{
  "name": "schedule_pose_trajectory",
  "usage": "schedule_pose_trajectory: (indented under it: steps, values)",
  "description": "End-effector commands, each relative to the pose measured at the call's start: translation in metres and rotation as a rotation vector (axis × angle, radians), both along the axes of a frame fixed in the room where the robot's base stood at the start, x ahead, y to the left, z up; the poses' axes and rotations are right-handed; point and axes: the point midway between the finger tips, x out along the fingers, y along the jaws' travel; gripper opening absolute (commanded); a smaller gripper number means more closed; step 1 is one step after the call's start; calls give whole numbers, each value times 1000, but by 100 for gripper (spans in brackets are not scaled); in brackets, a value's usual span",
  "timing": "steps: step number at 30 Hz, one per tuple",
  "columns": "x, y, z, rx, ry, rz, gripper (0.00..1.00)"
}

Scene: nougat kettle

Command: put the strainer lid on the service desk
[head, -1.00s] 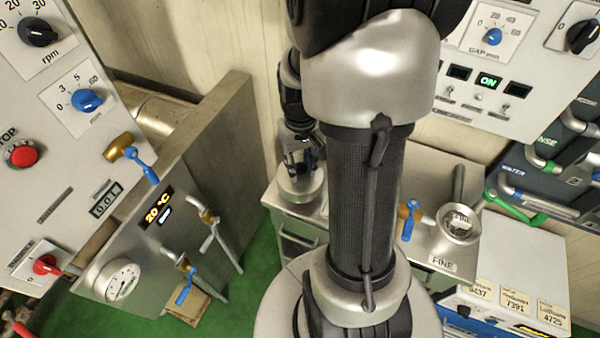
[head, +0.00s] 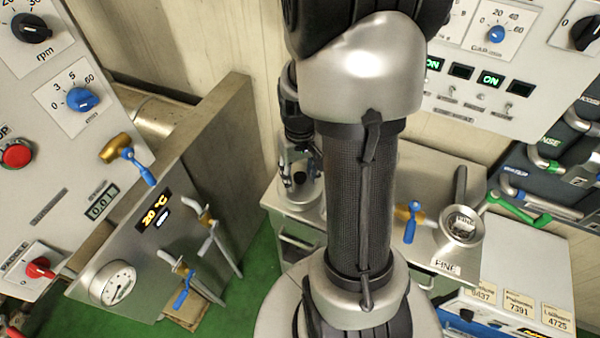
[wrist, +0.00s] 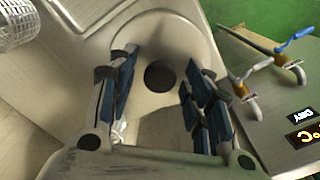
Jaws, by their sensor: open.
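The strainer lid looks to be a round pale metal disc with a dark knob in the wrist view (wrist: 158,75). In the head view the disc (head: 299,197) is at the left corner of the metal service desk (head: 425,168). My gripper (wrist: 160,110) is open, its blue-padded fingers on either side of the knob with gaps showing; it also shows above the disc in the head view (head: 299,172). The desk top shows in the wrist view (wrist: 85,20). I cannot tell whether the disc rests flat on it. My arm hides the desk's middle.
A perforated metal cylinder (wrist: 15,25) is at the wrist view's upper left. A blue-handled tap (head: 410,220) and a round cup marked FINE (head: 460,222) are at the desk's right.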

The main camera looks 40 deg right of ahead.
Motion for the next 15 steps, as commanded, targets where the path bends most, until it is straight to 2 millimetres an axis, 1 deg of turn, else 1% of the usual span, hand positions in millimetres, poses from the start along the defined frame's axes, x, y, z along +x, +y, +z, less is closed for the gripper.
schedule_pose_trajectory:
  steps: [5,8,11,15]
  values:
    - [0,0,0,0,0,0,46]
    - [0,0,6,0,-1,0,46]
    - [1,-1,20,-2,-3,0,46]
    - [1,-1,51,-3,-5,0,46]
